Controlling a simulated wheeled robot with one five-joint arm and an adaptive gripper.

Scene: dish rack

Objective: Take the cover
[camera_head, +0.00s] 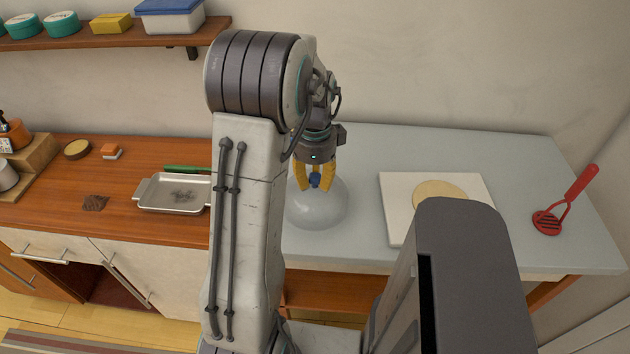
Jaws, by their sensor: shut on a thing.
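The cover (317,210) is a clear, pale dome with a blue knob on top. It is upright over the grey counter, left of the white board. I cannot tell whether its rim touches the counter. My gripper (315,181) points down with its yellow fingers shut on the blue knob. My arm hides the counter to the left of the cover.
A white board (395,208) with a round tan disc (440,191) lies right of the cover. A red masher (566,203) lies at the far right. A metal tray (175,207) sits on the wooden counter (50,200) at left. A shelf (110,38) hangs above.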

